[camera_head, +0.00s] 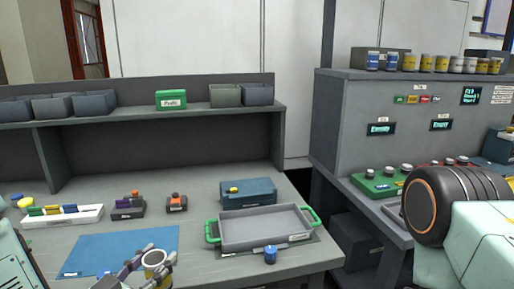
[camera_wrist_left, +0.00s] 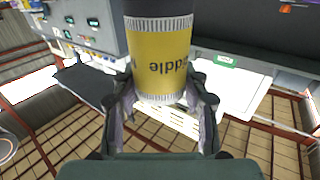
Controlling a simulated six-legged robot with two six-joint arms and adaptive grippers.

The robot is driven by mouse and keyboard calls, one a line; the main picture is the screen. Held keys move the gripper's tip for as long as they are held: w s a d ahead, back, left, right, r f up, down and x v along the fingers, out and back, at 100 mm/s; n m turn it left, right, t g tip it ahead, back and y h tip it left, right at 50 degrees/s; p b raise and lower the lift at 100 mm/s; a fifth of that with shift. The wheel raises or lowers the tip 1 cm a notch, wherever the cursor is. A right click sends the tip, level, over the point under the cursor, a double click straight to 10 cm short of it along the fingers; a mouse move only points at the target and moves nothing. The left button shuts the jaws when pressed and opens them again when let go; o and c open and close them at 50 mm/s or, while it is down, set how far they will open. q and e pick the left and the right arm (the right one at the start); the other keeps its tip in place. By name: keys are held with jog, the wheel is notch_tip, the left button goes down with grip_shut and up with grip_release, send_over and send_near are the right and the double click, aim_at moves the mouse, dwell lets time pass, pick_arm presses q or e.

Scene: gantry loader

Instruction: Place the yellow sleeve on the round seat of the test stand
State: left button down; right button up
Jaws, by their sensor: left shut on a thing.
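The yellow sleeve (camera_head: 157,259) is in my left gripper (camera_head: 149,267) at the bottom of the head view, above the front of the bench by the blue mat. In the left wrist view the sleeve (camera_wrist_left: 162,60) is a yellow cylinder with ribbed pale bands, dark ends and upside-down dark lettering. The two fingers of the left gripper (camera_wrist_left: 161,95) close on its sides. I cannot pick out the test stand's round seat with certainty in either view. My right gripper is not in view; only part of my right arm shows at the right.
A blue mat (camera_head: 105,253) lies on the bench. A grey tray with green handles (camera_head: 262,229) stands to its right, with a small blue cylinder (camera_head: 270,255) before it and a blue-grey box (camera_head: 248,192) behind. A white rack (camera_head: 64,219) is at left. A grey cabinet (camera_head: 335,123) stands right, beyond a gap.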

pick_arm(q)
jog(key=s+d+f+m+g+h+b, duration=0.1)
jog(key=s+d+f+h+b, duration=0.1)
jog(key=s+f, duration=0.4)
jog(key=shift+s+d+f+m, duration=0.2)
jog(key=shift+s+m, duration=0.1)
jog(key=shift+s, duration=0.45)
jog(key=shift+s, duration=0.1)
jog(key=shift+r, duration=0.15)
